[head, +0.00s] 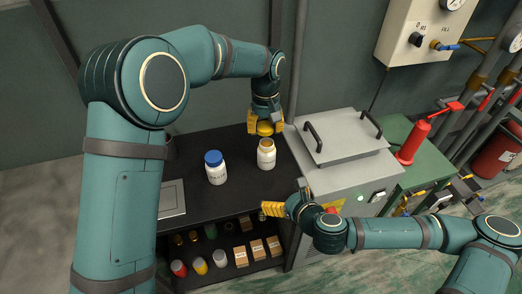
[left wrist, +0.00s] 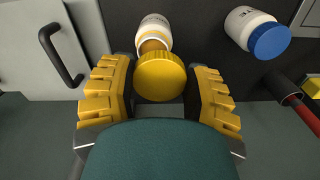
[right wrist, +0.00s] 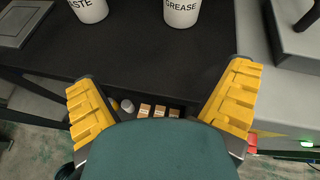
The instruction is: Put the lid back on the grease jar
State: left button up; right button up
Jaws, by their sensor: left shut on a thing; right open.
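The white grease jar (head: 266,158) stands upright and open on the black bench top, with orange-brown grease at its mouth. Its label shows in the right wrist view (right wrist: 181,12). My left gripper (head: 266,124) is shut on the yellow lid (left wrist: 160,76), which it holds just above and behind the jar, apart from it in the head view. In the left wrist view the lid hides part of the jar's mouth (left wrist: 153,44). My right gripper (right wrist: 162,75) is open and empty, low in front of the bench's right end.
A white paste jar with a blue lid (head: 215,168) stands left of the grease jar. A grey machine (head: 340,150) with a handled cover is on the right, beside a red bottle jack (head: 413,142). The shelf below holds several small boxes and bottles. The bench's front is clear.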

pick_arm(q)
jog(key=shift+w+d+r, duration=0.3)
jog(key=shift+w+r, duration=0.2)
jog(key=shift+w, duration=0.1)
pick_arm(e)
jog(key=shift+w+d+r+m+t+h, duration=0.15)
jog(key=shift+w+d+r+m+t, duration=0.15)
jog(key=shift+w+d+m, duration=0.25)
jog(key=shift+w+d+r+m+t+h, duration=0.2)
jog(key=shift+w+d+r+m, duration=0.2)
jog(key=shift+m, duration=0.25)
pick_arm(q)
jog(key=shift+s, duration=0.1)
pick_arm(e)
jog(key=w+a, duration=0.2)
jog(key=w, duration=0.2)
jog(key=w+a, duration=0.2)
jog(key=w, duration=0.2)
jog(key=w+a+f, duration=0.1)
jog(key=w+a, duration=0.1)
jog(key=w, duration=0.2)
jog(key=shift+w+a, duration=0.2)
jog(key=shift+w+a+f, duration=0.15)
jog(key=shift+w, duration=0.25)
jog(key=c, duration=1.4)
pick_arm(q)
send_over(267, 146)
jog(key=shift+f, duration=2.45)
